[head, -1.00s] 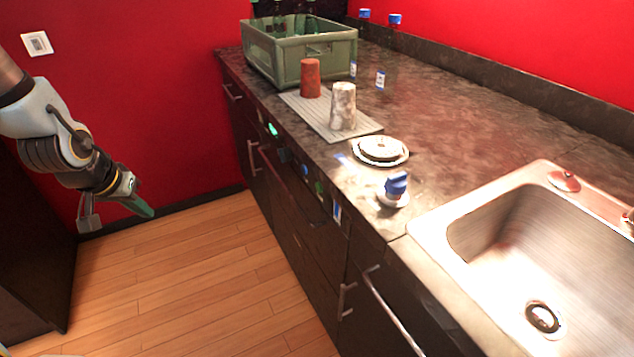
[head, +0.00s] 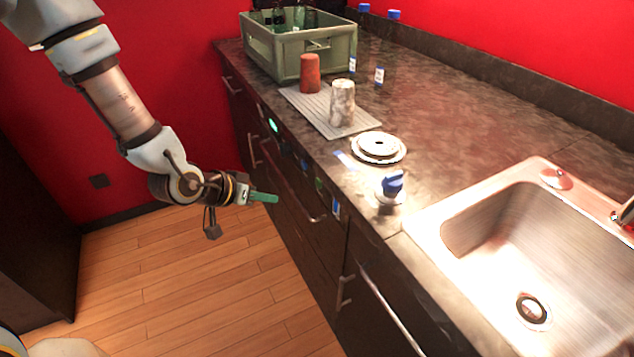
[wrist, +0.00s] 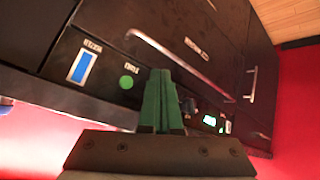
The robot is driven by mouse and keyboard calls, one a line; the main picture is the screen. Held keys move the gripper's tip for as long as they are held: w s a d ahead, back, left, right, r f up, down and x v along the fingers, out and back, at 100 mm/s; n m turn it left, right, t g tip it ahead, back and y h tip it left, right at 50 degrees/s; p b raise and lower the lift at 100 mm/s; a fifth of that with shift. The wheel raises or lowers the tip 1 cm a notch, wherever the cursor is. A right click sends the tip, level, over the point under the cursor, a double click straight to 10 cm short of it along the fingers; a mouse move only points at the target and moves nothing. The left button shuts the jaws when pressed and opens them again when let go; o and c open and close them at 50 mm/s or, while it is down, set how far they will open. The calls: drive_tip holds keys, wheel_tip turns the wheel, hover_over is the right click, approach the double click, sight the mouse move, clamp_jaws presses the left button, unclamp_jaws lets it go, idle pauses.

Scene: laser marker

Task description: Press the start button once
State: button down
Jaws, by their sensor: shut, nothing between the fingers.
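A round green button (wrist: 129,82) sits on the dark front panel under the counter, and it also shows in the head view (head: 319,185). The label beside it is too blurred to read. My gripper (head: 277,198) has green fingers pressed together, pointing right toward the panel. In the wrist view the closed fingers (wrist: 160,78) stand just right of the green button. They appear apart from the panel, with nothing between them.
The panel also carries a blue rectangle (wrist: 82,66), a black knob (wrist: 188,105) and a lit green display (wrist: 220,124). A drawer handle (wrist: 180,62) crosses nearby.

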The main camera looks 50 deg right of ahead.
drive_tip(key=shift+d, duration=0.1)
drive_tip(key=s+d, duration=0.3)
drive_tip(key=d, duration=0.5)
drive_tip(key=shift+b, duration=0.4)
idle(1.9)
drive_tip(key=shift+s+d, duration=0.2)
drive_tip(key=shift+d, duration=0.2)
drive_tip(key=shift+s+d+b, duration=0.15)
drive_tip(key=shift+d+b, duration=0.15)
drive_tip(key=shift+d, duration=0.05)
idle(0.5)
idle(0.4)
drive_tip(key=shift+w+a, duration=0.3)
drive_tip(key=shift+a, duration=0.45)
drive_tip(key=shift+w+a, duration=0.3)
drive_tip(key=shift+a, duration=0.5)
drive_tip(key=shift+w+a, duration=0.3)
drive_tip(key=shift+a, duration=0.45)
drive_tip(key=shift+w+a, duration=0.3)
drive_tip(key=shift+a, duration=0.5)
